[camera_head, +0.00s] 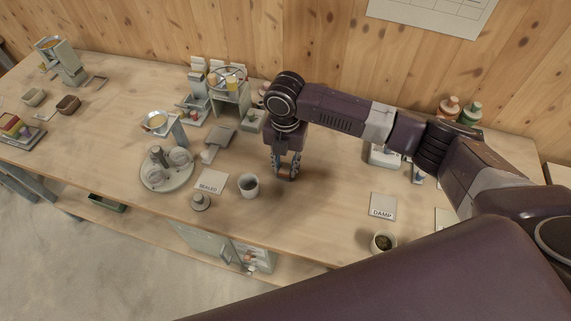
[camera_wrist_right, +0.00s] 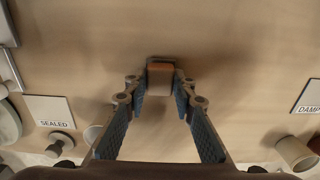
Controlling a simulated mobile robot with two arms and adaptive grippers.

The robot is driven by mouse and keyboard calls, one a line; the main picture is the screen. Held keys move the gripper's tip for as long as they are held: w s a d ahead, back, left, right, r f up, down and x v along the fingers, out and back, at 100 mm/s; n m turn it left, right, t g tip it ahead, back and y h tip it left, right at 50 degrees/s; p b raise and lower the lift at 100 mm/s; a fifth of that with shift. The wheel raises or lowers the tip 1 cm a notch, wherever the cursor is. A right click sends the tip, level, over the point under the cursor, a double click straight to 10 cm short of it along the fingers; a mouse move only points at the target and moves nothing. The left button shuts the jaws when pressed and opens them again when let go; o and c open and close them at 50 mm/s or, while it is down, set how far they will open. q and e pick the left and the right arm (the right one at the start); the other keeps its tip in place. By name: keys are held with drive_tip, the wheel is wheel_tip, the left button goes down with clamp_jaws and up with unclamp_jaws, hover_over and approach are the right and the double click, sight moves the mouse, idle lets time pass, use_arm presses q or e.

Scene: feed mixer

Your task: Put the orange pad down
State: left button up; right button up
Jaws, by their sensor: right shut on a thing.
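My right gripper (camera_head: 284,176) points straight down over the bare middle of the workbench, to the right of the white cup. In the right wrist view its two blue-lined fingers (camera_wrist_right: 160,82) are shut on the orange pad (camera_wrist_right: 160,69), a small brownish-orange block held at the fingertips. In the head view the fingers mostly hide the pad. The pad is at or just above the bench top; I cannot tell whether it touches. My left gripper is not in view.
A white cup (camera_head: 248,186) and the SEALED card (camera_head: 210,183) stand left of the gripper. The DAMP card (camera_head: 382,206) and a filled cup (camera_head: 383,242) are at the right. A round tray (camera_head: 154,184) is farther left. Bench around the gripper is clear.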

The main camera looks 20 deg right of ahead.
sight(285, 168)
drive_tip(key=o, duration=1)
drive_tip(key=shift+f, duration=0.15)
drive_tip(key=shift+r+b, duration=1.4)
drive_tip(key=shift+r, duration=4.8)
